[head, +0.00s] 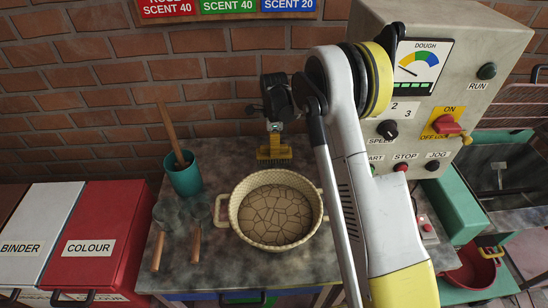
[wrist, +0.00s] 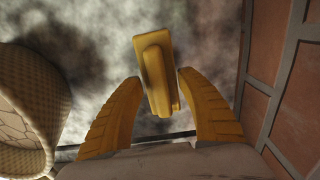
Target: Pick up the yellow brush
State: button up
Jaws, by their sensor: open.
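The yellow brush (wrist: 157,62) lies on the mottled grey tabletop in the wrist view, a blocky yellow body with a raised handle. My gripper (wrist: 160,78) is open, with one curved yellow finger on each side of the brush's near end. Small gaps show between the fingers and the brush, and most of the brush extends beyond the fingertips. In the head view, yellow shapes (head: 274,153) show below my wrist, behind the woven basket; there I cannot clearly separate brush from fingers.
The round woven basket (head: 232,212) of cracked brown dough stands close by. A teal cup (head: 186,178) holding a wooden handle and wooden-handled tools (head: 194,246) are left of it. The brick wall (head: 215,95) is close behind; the control machine (head: 467,30) is at right.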

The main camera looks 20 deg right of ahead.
grip_shut()
dwell(0.3)
notch_tip(320, 180, up, 10)
jog(key=p, duration=0.3)
jog(key=shift+s, duration=0.1)
dwell(0.5)
